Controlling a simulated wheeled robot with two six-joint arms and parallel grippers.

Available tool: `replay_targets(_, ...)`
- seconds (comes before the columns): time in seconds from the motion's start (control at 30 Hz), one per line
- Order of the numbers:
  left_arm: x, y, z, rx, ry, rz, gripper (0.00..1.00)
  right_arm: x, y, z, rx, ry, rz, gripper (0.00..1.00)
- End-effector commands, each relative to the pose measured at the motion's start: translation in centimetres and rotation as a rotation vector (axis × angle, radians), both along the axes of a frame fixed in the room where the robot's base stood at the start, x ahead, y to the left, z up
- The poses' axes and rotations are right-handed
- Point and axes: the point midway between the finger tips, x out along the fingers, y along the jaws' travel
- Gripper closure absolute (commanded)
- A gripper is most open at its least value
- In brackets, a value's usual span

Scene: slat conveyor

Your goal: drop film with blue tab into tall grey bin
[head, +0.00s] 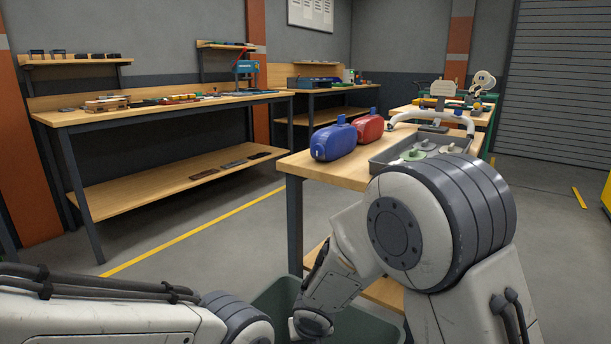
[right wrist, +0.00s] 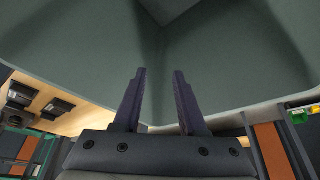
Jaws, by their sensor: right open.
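The tall grey bin (head: 272,300) stands on the floor at the bottom middle of the head view, partly hidden behind my arms. In the right wrist view, the grey-green inner walls (right wrist: 85,50) of the bin fill most of the picture and meet at a corner. My right gripper (right wrist: 160,72) points into the bin, with its two dark fingers apart and nothing between them. I see no film and no blue tab in either view. My left arm enters at the lower left of the head view, but its gripper does not show.
A wooden bench (head: 335,175) beside the bin carries a blue container (head: 333,141), a red container (head: 369,127) and a grey tray (head: 385,160) holding several pale pieces. A long workbench (head: 150,115) stands at the back left. The floor between is clear.

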Motion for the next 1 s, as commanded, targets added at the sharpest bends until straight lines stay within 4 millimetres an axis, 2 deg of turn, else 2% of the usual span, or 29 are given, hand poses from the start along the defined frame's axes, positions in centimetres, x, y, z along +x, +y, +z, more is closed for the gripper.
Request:
replay_targets(0.17,0.0,0.0,1.4,0.0,0.0,0.0,0.0,-0.7,-0.1,2.3,0.001,-0.002,-0.001,0.59)
replay_targets(0.3,0.0,0.0,3.1,0.0,0.0,0.0,0.0,-1.8,-0.3,5.1,0.001,-0.003,0.001,0.59)
replay_targets(0.5,0.0,0.0,4.8,0.0,0.0,0.0,0.0,-3.3,-0.6,8.3,0.001,-0.002,0.001,0.59)
replay_targets(0.67,0.0,0.0,5.3,0.0,0.0,0.0,0.0,-3.9,-0.7,9.4,0.0,0.0,0.0,0.59)
replay_targets(1.0,0.0,0.0,5.3,0.0,0.0,0.0,0.0,-4.3,-0.9,9.8,-0.005,0.001,0.003,0.59)
